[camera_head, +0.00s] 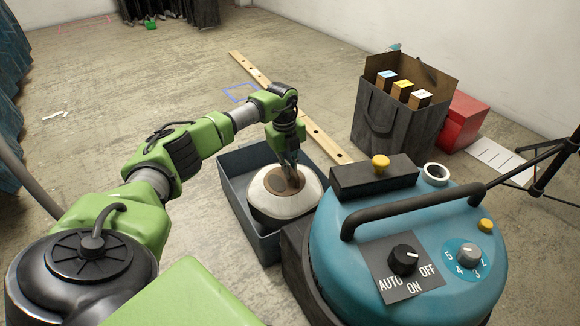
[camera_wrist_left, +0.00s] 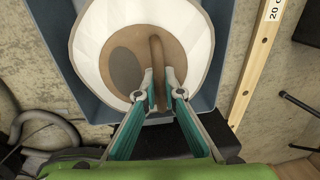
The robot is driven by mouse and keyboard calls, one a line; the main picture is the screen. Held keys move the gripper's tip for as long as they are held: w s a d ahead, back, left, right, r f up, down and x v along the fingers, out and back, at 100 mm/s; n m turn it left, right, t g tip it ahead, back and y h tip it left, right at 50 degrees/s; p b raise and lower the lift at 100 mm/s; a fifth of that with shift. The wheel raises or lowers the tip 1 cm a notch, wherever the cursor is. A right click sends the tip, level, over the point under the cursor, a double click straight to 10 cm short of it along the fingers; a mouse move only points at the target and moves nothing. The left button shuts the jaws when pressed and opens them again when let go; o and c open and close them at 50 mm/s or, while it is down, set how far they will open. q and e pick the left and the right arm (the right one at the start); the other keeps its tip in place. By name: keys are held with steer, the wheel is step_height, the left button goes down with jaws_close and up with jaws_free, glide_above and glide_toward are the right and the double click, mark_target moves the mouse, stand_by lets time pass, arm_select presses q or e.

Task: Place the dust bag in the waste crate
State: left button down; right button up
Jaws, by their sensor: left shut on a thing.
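The dust bag (camera_head: 283,206) is a round white bag with a brown disc on top. It is inside the blue-grey waste crate (camera_head: 232,165) on the floor, and I cannot tell whether it rests on the crate's bottom. My left gripper (camera_head: 290,172) is above it, pointing down, shut on the brown tab at the disc. In the left wrist view the bag (camera_wrist_left: 90,45) fills the crate (camera_wrist_left: 218,50), and the gripper (camera_wrist_left: 159,78) pinches the brown tab. The disc has a dark oval opening. My right gripper is in neither view.
A blue vacuum (camera_head: 400,225) with a black handle stands right of the crate. A wooden strip (camera_head: 322,140) marked with holes lies behind the crate. A dark bag (camera_head: 395,120) with several boxes and a red box (camera_head: 462,122) stand at the back right. Floor at the left is open.

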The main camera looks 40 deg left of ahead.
mark_target(290, 180)
arm_select(q)
steer(key=shift+f+b, duration=0.3)
steer(key=shift+f, duration=0.3)
step_height(290, 180, down, 3)
steer(key=shift+w+f+b, duration=0.1)
steer(key=shift+b, duration=1.05)
steer(key=c, duration=2.2)
jaws_free()
steer(key=shift+o, duration=0.2)
